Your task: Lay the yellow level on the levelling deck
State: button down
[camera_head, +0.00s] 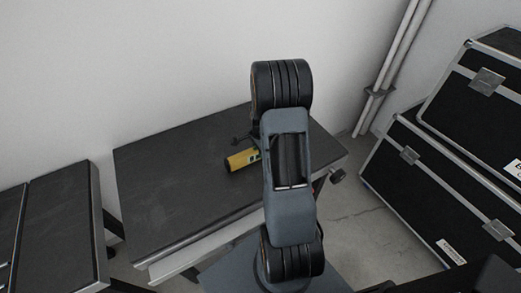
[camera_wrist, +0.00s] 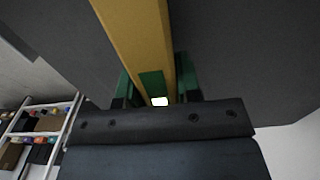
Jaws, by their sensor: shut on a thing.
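The dark-topped table, which looks like the levelling deck (camera_head: 170,180), lies below the level in the head view. I cannot tell whether the level touches it.
Black cases with metal edges (camera_head: 418,190) stand at the right. Another dark top (camera_head: 62,215) is at the lower left. Pipes (camera_head: 390,65) run down the wall behind. A shelf with small coloured items (camera_wrist: 35,130) shows in the wrist view. The deck's left part is bare.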

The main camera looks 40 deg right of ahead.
jog(key=shift+f+b, duration=0.45)
jog(key=shift+f, duration=0.1)
jog(key=c, duration=0.7)
grip_release()
notch_tip(320, 180, up, 14)
jog(key=shift+f, duration=0.1)
jog(key=s+a+r+n+t, duration=0.1)
jog(key=s+a+r+n, duration=0.1)
jog(key=s+a+n, duration=0.2)
jog(key=s+a+r+n+t, duration=0.1)
jog(key=s+a+r+n, duration=0.2)
jog(key=a+n, duration=0.6)
jog(key=s+a+r+n+t, duration=0.1)
jog(key=s+a+r+n, duration=0.1)
jog(key=s+a+n, duration=0.3)
jog(key=shift+s+a+r+n+t, duration=0.15)
jog(key=shift+a+n, duration=0.3)
jog(key=shift+a, duration=0.35)
jog(key=shift+a+r+n+t, duration=0.15)
jog(key=shift+a+n, duration=0.3)
jog(key=shift+a, duration=0.3)
